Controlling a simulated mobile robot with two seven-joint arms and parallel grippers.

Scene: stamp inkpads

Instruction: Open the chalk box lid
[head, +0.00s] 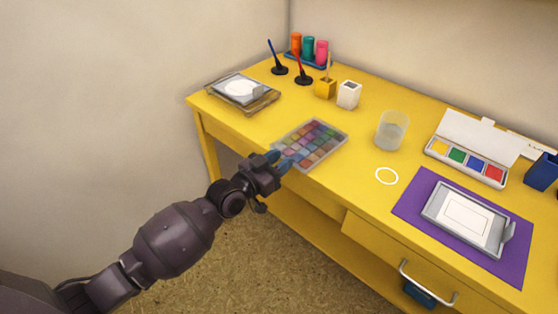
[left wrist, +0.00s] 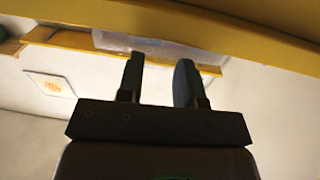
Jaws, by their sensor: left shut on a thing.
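The chalk box (head: 318,140) lies on the yellow table near its front edge, left of the middle. Rows of coloured chalks show through its clear lid, which looks flat over them; I cannot tell whether it is slightly raised. My left gripper (head: 284,164) is at the box's front left edge, shut on the lid's edge. Its fingers partly hide that edge. In the left wrist view, my two left fingers (left wrist: 159,80) stand a little apart, pointing at a translucent plastic strip (left wrist: 160,47), apparently the box. My right gripper is not in view.
A glass of water (head: 392,130) and a white ring (head: 387,176) lie right of the box. A clear-lidded case (head: 243,92) is at the back left. Small pots (head: 348,95) stand behind. A purple mat (head: 415,196) and paint set (head: 465,172) are right. Bare table (head: 345,190) lies in front.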

